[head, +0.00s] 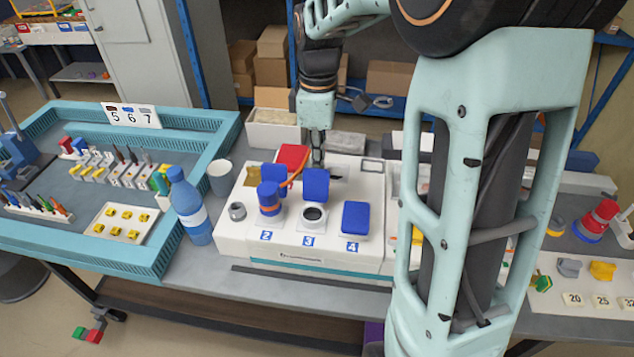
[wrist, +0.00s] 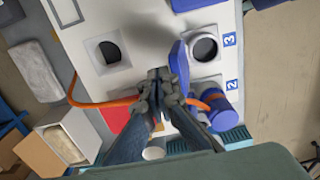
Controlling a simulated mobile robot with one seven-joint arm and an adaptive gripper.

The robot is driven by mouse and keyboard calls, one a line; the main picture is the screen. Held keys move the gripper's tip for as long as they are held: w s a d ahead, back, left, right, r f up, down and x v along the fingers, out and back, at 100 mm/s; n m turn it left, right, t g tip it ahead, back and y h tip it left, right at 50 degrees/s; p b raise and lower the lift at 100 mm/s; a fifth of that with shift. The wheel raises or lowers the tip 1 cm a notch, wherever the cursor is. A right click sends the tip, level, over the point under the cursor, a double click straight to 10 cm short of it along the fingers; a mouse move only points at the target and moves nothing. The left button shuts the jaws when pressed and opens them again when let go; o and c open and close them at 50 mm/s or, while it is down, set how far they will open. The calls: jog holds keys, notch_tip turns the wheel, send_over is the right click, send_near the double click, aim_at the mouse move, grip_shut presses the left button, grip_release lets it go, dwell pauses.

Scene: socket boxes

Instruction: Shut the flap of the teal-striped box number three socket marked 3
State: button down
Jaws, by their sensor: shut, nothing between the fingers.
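The white box (head: 232,228) has a teal stripe along its front edge. The socket marked 3 (head: 313,217) is a dark round hole in the middle of the front row. Its blue flap (head: 315,183) stands up, open, behind the hole. In the wrist view the hole (wrist: 204,48) is uncovered, with the flap (wrist: 179,66) seen nearly edge-on beside it. My gripper (head: 318,161) is shut and empty, behind the flap. In the wrist view its fingertips (wrist: 160,80) are close to the flap's back side; I cannot tell whether they touch.
Socket 4's blue flap (head: 355,218) is down. An orange cable (wrist: 95,104) runs past my fingers. A red flap (head: 292,157) lies in the back row.

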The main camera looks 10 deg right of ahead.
aim_at(314, 188)
jog(key=shift+f+b, duration=0.65)
jog(key=shift+f, duration=0.8)
jog(key=shift+s+a+b, duration=0.1)
jog(key=shift+s+a, duration=0.2)
jog(key=shift+s, duration=0.5)
jog(key=shift+s+a+b, duration=0.15)
jog(key=shift+s+a, duration=0.2)
jog(key=shift+s, duration=0.4)
jog(key=shift+s+a+b, duration=0.1)
jog(key=shift+s+a, duration=0.2)
jog(key=shift+s, duration=0.5)
notch_tip(314, 188, up, 7)
jog(key=p, duration=0.6)
jog(key=shift+r, duration=0.1)
